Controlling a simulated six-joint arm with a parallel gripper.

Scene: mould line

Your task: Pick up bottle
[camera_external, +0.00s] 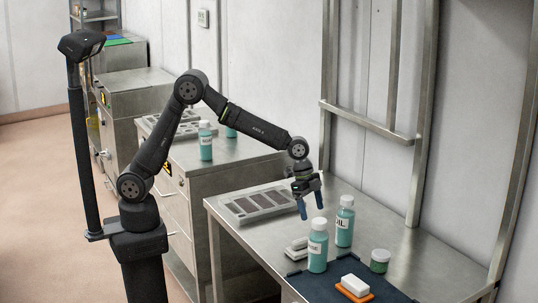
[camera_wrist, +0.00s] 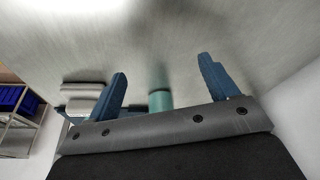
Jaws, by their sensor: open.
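Two teal bottles with white caps and white labels stand upright on the steel table in the external view: a front bottle (camera_external: 318,250) on the dark mat and a second bottle (camera_external: 345,226) behind it to the right. In the wrist view my gripper (camera_wrist: 162,88) shows two blue fingers spread wide. A teal bottle (camera_wrist: 160,101) shows partly between them, its lower part hidden by the gripper body. I cannot tell which bottle it is.
A dark mat (camera_external: 290,283) bears a white block on an orange base (camera_external: 355,288). A green jar (camera_external: 380,261) stands right. White pieces (camera_external: 296,247) lie left of the front bottle. A grey mould tray (camera_external: 262,204) lies behind. Another bottle (camera_external: 205,141) stands on the far cabinet.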

